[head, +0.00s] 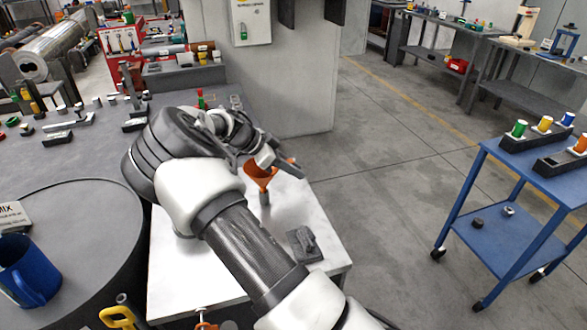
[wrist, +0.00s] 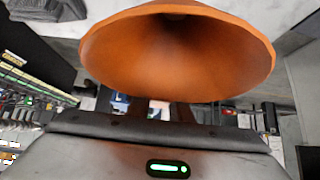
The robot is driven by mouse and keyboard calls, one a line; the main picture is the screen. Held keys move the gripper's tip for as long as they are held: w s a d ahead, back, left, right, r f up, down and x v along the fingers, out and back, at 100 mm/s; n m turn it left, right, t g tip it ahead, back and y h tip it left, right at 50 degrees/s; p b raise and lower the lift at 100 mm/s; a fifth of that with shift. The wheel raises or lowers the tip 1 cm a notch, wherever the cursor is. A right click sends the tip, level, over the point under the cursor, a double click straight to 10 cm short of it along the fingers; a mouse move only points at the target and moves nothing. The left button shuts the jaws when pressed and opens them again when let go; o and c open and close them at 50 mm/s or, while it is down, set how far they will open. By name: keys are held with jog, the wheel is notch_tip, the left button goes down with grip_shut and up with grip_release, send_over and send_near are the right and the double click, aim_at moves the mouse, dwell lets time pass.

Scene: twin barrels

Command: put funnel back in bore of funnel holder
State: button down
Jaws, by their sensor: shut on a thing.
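The orange funnel (head: 258,181) is at my gripper (head: 266,160), above the white table top in the head view. My gripper is shut on it, near its upper part. The funnel's wide mouth (wrist: 180,55) fills the top of the wrist view, tilted towards the camera. A small grey upright piece (head: 265,199) shows directly below the funnel, perhaps the funnel holder. I cannot tell whether the funnel's tip is in it or just above it. My arm hides part of the table around it.
A dark grey block (head: 305,244) lies on the white table (head: 180,270) near its right edge. A dark barrel top (head: 75,225) with a blue mug (head: 28,270) is at left. A blue cart (head: 520,265) stands right, across open floor.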

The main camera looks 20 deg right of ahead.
jog(key=shift+f+b, duration=0.95)
jog(key=shift+f, duration=0.3)
jog(key=c, duration=1.5)
grip_release()
jog(key=shift+c, duration=0.2)
jog(key=shift+r, duration=0.1)
jog(key=p+v, duration=0.1)
jog(key=v, duration=1.6)
jog(key=shift+a+r, duration=0.1)
jog(key=shift+a, duration=0.1)
